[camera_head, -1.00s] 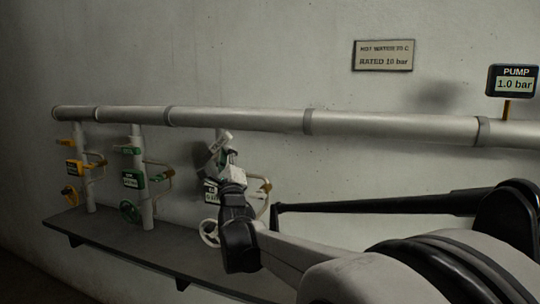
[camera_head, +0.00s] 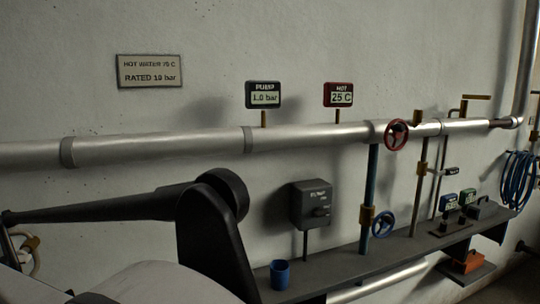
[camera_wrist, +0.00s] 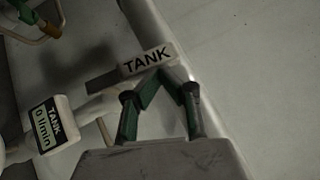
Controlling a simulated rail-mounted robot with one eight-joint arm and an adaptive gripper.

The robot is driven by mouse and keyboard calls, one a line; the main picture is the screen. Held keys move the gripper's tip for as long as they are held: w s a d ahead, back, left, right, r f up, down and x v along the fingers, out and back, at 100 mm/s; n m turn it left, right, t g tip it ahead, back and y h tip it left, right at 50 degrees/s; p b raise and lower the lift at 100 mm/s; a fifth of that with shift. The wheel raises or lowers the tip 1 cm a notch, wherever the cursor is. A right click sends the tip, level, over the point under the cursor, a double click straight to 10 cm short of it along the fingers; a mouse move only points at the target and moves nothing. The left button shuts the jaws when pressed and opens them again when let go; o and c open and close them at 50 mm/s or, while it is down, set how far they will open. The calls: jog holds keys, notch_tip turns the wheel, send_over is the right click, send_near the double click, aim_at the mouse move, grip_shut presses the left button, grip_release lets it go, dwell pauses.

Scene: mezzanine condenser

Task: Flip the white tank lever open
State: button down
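The white lever plate (camera_wrist: 148,60) marked TANK lies just beyond my fingertips in the wrist view, with a dark bar at its left end. My gripper (camera_wrist: 161,74) has its green-and-grey fingers drawn together at the tips, against or just below the plate's lower edge. Whether anything thin is between the tips is hidden. A white TANK gauge reading 0 l/min (camera_wrist: 47,125) is at the left. The head view does not show my gripper; only part of a white fitting with brass (camera_head: 27,245) shows at its left edge.
A grey pipe (camera_head: 200,143) runs along the wall above a dark shelf (camera_head: 350,272). A red wheel (camera_head: 396,135) sits on the pipe. The pump display (camera_head: 263,95) reads 1.0 bar.

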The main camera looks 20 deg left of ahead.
jog(key=shift+s+a+r, duration=0.3)
jog(key=shift+s+a, duration=0.05)
jog(key=shift+a, duration=0.1)
dwell(0.4)
notch_tip(320, 180, up, 10)
dwell(0.6)
